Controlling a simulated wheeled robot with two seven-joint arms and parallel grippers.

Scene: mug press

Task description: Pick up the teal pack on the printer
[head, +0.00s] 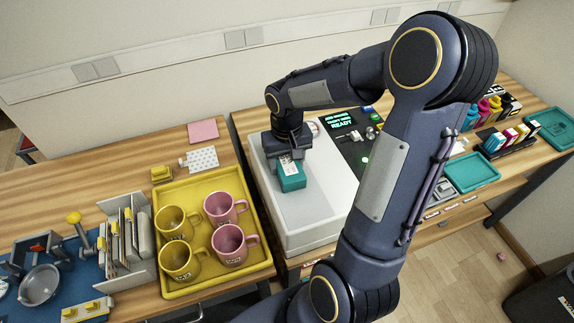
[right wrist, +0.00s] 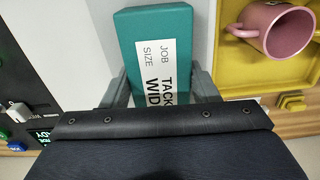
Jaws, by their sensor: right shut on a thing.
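The teal pack (head: 291,177) is on the white printer (head: 312,213), under my right gripper (head: 288,160). In the right wrist view the teal pack (right wrist: 156,50) has a white label with "JOB SIZE" and "TACK WID" print. My right gripper's fingers (right wrist: 162,90) stand on both sides of the pack and are shut on it. In the head view I cannot tell whether the pack touches the printer's top or is slightly above it. My left gripper is not in view.
A yellow tray (head: 262,262) with yellow and pink mugs stands left of the printer. A dark panel with a lit READY display (head: 338,121) is to its right. Teal trays (head: 473,172) and ink bottles (head: 484,107) stand farther right. My right arm covers part of the bench.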

